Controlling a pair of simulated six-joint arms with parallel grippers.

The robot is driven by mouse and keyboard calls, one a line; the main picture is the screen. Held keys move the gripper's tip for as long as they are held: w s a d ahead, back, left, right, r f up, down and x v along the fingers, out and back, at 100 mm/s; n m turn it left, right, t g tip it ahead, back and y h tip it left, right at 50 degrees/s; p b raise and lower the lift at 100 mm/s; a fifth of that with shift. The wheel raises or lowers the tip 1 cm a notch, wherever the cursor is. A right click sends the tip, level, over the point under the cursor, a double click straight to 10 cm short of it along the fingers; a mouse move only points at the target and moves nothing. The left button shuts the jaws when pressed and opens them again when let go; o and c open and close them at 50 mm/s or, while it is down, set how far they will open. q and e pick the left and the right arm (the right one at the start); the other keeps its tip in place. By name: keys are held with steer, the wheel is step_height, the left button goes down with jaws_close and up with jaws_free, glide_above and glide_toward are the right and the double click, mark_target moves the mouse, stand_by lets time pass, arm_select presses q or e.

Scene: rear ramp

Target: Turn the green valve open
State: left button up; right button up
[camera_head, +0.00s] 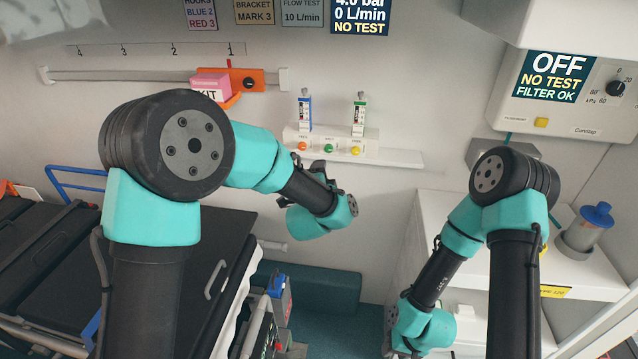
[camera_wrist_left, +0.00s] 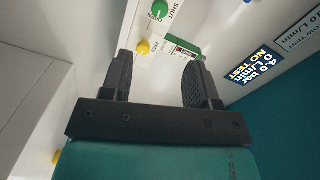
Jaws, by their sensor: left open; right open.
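The green valve (camera_head: 328,148) is a small round knob on a white wall panel, between an orange knob (camera_head: 302,146) and a yellow knob (camera_head: 355,151). In the left wrist view the green valve (camera_wrist_left: 160,10) is at the top edge beside SHUT and OPEN lettering. My left gripper (camera_head: 322,168) is just below the panel in the head view. Its two fingers (camera_wrist_left: 160,68) are spread and empty, with the yellow knob (camera_wrist_left: 143,47) showing near one fingertip.
Two upright flowmeters, one blue (camera_head: 304,112) and one green (camera_head: 360,115), stand above the knobs. A wall display (camera_head: 361,17) reads 0 L/min and NO TEST. A white counter (camera_head: 455,235) is at right; a dark stretcher (camera_head: 165,285) is at left.

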arm_select(q)
steer(key=v, duration=0.3)
steer(key=shift+s, duration=0.35)
steer(key=shift+a, duration=0.1)
steer(key=s+a+f+n+g, duration=0.35)
steer(key=a+f, duration=0.35)
steer(key=f, duration=0.4)
steer(key=s+a+f+n+g, duration=0.4)
steer(key=a+f, duration=0.3)
steer(key=f, duration=0.5)
steer(key=s+a+f+n+g, duration=0.4)
steer(key=s+a+f+n, duration=0.1)
steer(key=s, duration=0.5)
steer(key=s+a+f+n+g, duration=0.5)
steer(key=s+a+f+n, duration=0.1)
steer(key=s+f, duration=0.3)
steer(key=shift+s+n, duration=0.45)
steer(key=shift+s, duration=0.35)
